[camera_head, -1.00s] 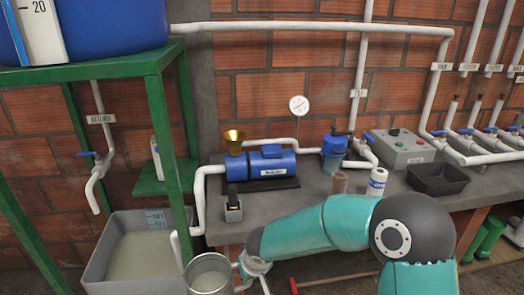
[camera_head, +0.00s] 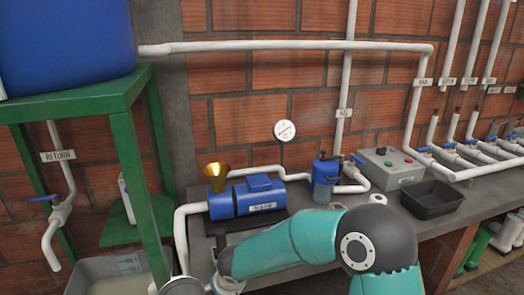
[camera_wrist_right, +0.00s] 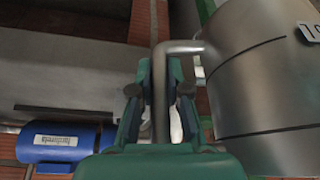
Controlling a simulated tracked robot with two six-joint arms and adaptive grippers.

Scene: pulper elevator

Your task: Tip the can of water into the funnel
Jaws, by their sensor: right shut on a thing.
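The brass funnel (camera_head: 216,171) stands upright on top of the left end of the blue pump (camera_head: 247,198) on the bench. The metal can (camera_head: 182,287) shows only as a rim at the bottom edge of the head view, in front of the bench and below the funnel in the picture. In the right wrist view the can (camera_wrist_right: 262,85) is a large grey cylinder on the right. My right gripper (camera_wrist_right: 161,80) is shut on the can's bent handle (camera_wrist_right: 161,115). The can's contents are hidden now. My left gripper is not in view.
A green stand (camera_head: 128,165) with a blue tank (camera_head: 65,40) rises at the left. A grey tub (camera_head: 95,272) sits below. A white pipe (camera_head: 181,235) runs beside the pump. A black tray (camera_head: 431,198) and grey control box (camera_head: 391,167) stand further right.

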